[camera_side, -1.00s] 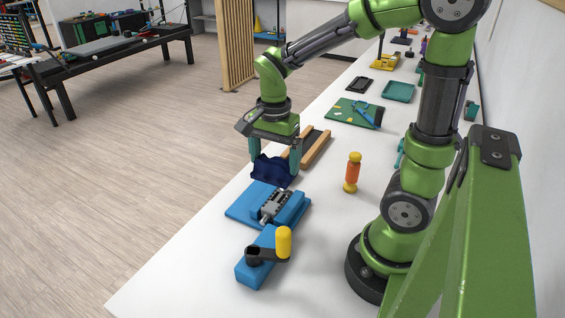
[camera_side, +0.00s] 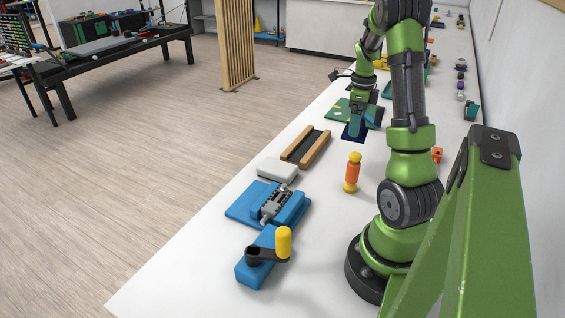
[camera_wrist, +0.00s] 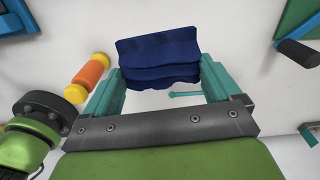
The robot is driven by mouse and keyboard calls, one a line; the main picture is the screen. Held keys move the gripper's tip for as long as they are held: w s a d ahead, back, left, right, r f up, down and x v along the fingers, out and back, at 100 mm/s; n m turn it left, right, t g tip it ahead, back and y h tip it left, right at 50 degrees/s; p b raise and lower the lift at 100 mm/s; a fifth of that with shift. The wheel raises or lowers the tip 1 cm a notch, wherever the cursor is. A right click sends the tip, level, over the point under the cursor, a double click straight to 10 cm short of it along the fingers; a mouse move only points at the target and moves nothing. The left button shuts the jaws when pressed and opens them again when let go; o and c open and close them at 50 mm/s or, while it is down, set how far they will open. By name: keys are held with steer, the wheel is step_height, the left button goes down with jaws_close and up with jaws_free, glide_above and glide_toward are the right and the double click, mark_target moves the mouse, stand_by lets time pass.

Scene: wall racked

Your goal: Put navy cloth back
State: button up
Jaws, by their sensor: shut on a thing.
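The navy cloth (camera_wrist: 158,58) is a dark blue folded bundle, held between the two teal fingers of my gripper (camera_wrist: 160,82) in the wrist view. In the side view the cloth (camera_side: 354,133) shows below my gripper (camera_side: 356,122), over the white bench near the green board. My gripper is shut on it. I cannot tell whether the cloth touches the bench.
A wooden-railed dark tray (camera_side: 306,147), a white block (camera_side: 277,169), a blue vise fixture (camera_side: 268,205) and a yellow-handled crank (camera_side: 283,242) line the bench. A green board (camera_side: 340,108) lies beside my gripper.

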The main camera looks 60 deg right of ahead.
steer(key=shift+w+d+r+m, duration=0.15)
steer(key=shift+w+r+m, duration=0.1)
steer(key=shift+m, duration=0.25)
step_height(320, 180, down, 10)
steer(key=shift+r, duration=0.1)
steer(key=shift+f, duration=0.3)
stand_by(0.3)
steer(key=o, duration=0.9)
steer(key=shift+r, duration=0.1)
